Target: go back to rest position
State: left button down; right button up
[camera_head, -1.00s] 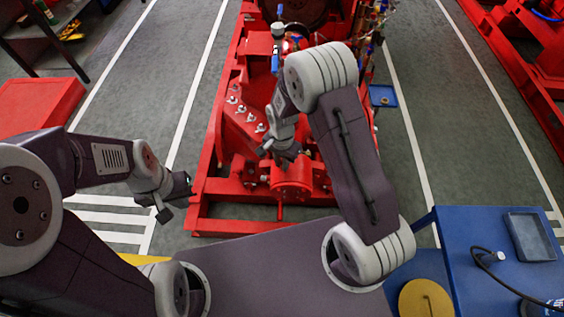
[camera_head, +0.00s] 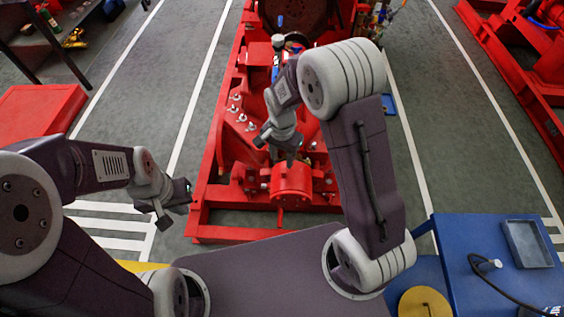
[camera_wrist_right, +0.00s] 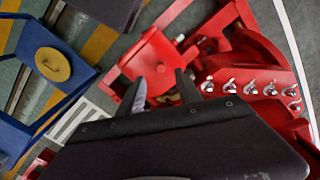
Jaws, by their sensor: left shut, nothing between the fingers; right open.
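My left gripper (camera_head: 176,205) is shut and empty over the grey floor, left of the red pumpset frame (camera_head: 207,222). My right gripper (camera_head: 277,150) hangs above the red pumpset, over the part near a red cylindrical housing (camera_head: 291,181). In the right wrist view its two dark fingers (camera_wrist_right: 160,88) are apart with nothing held between them, and red machine parts show behind them. My right arm is bent, with its elbow raised on the right side of the pumpset.
A blue table (camera_head: 470,245) with a grey tray (camera_head: 527,243) and a black cable stands at the lower right. A yellow disc (camera_head: 424,302) lies beside it. A red box (camera_head: 38,112) is at left. Several wing-nut-like fittings (camera_wrist_right: 250,88) line the pumpset. Striped floor lanes are clear.

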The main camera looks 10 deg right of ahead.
dwell(0.6)
notch_tip(320, 180, up, 8)
jog(key=d+t+p, duration=0.1)
jog(key=d+p, duration=0.1)
jog(key=p, duration=0.2)
jog(key=s+d+r+n+p, duration=0.2)
jog(key=s+d+r+p, duration=0.15)
jog(key=s+r, duration=0.3)
jog(key=s+d+f+n+b, duration=0.1)
jog(key=s+f+n, duration=0.1)
jog(key=s+n, duration=0.4)
jog(key=shift+f+n, duration=0.25)
jog(key=shift+n, duration=0.25)
